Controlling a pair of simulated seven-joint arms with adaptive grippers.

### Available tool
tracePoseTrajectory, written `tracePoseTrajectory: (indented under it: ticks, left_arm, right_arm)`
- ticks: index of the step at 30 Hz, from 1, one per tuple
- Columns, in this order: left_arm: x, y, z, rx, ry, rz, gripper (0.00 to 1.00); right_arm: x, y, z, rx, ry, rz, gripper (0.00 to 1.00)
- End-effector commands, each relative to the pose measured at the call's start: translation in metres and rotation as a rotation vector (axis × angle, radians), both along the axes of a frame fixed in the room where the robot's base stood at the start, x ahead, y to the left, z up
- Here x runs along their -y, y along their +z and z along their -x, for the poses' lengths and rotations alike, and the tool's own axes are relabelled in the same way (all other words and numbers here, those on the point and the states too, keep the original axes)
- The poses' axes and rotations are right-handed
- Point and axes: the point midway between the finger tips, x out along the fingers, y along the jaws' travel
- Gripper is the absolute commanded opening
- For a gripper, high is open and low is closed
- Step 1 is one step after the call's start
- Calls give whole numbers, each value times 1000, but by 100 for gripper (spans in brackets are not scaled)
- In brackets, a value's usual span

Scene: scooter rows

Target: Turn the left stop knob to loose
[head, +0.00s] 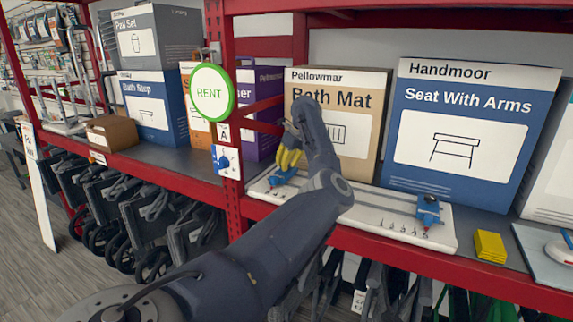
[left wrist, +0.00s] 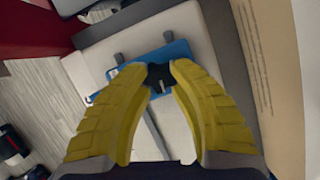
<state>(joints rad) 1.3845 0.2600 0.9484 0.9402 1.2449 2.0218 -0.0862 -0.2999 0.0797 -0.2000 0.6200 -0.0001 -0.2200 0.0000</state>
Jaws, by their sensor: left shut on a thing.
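The white board (head: 372,216) lies along the front of the shelf, with a blue stop at each end. The left stop (head: 279,178) is partly covered by my left gripper (head: 288,160). In the left wrist view the yellow fingers (left wrist: 159,72) come down on both sides of the dark left stop knob (left wrist: 158,80), shut on it. The blue body of the left stop (left wrist: 181,50) shows behind the fingertips. The knob's setting cannot be read. The right stop (head: 428,207) stands free at the board's other end, with a small red mark below it.
The Bath Mat box (head: 372,150) and the Seat With Arms box (head: 410,180) stand close behind the board. A yellow block (head: 490,246) sits right of it. A red post (head: 231,200) with a green RENT sign (head: 212,93) rises to the left.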

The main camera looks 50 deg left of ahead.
Motion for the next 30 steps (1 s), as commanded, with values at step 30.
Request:
tracePoseTrajectory:
  ticks: [30]
  left_arm:
    - [-4, 0, 0, -1, 561, -4, 0]
  right_arm:
    - [0, 0, 0, 0, 0, 0, 44]
